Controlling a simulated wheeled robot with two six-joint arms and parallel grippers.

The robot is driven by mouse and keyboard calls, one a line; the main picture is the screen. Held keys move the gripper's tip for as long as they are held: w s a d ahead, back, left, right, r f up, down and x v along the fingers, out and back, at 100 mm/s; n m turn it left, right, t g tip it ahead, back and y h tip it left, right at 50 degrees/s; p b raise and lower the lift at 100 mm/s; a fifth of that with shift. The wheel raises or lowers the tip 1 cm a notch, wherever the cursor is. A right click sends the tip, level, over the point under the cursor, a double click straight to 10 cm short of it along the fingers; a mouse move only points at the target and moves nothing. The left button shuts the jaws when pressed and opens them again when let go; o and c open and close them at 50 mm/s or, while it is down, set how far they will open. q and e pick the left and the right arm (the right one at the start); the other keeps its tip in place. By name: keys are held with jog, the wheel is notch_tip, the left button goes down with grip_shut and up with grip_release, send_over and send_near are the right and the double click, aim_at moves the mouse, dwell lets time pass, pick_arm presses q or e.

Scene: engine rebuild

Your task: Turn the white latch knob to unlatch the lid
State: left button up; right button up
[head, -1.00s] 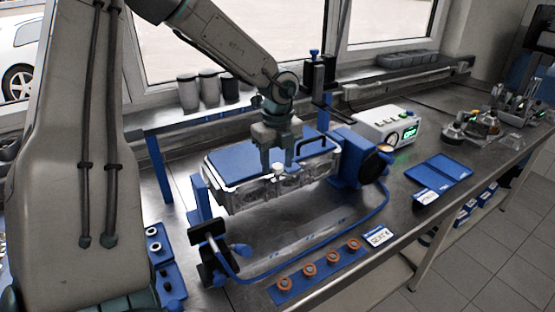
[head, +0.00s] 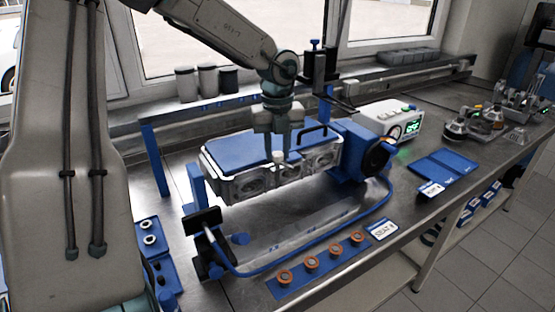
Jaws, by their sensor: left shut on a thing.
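The lid (head: 235,151) is a blue panel on top of the grey metal engine block (head: 250,181), which sits in a blue stand at the middle of the bench. A black handle (head: 314,132) stands at the lid's right end. The small white latch knob (head: 280,157) is at the lid's front edge. My left gripper (head: 280,153) points down from above and is shut on the knob. Its fingers partly hide the knob, so I cannot tell which way the knob is turned. My right gripper is not in view.
A blue drive unit (head: 365,152) is at the block's right. A white control box (head: 391,120) with a green display stands behind it. A blue strip with several orange rings (head: 310,262) lies in front. Three cylinders (head: 207,81) stand on the rear shelf.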

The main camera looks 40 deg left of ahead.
pick_arm(q)
jog(key=shift+f+m+b, duration=0.2)
jog(key=shift+m+b, duration=0.55)
jog(key=shift+m, duration=0.05)
jog(key=shift+m+b, duration=0.3)
jog(key=shift+m, duration=0.2)
jog(key=shift+r+m+b, duration=0.25)
jog(key=shift+m+b, duration=0.55)
jog(key=shift+m, duration=0.7)
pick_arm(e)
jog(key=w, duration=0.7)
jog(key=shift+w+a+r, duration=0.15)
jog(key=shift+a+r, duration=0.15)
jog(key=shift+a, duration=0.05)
pick_arm(q)
jog(key=o, duration=1)
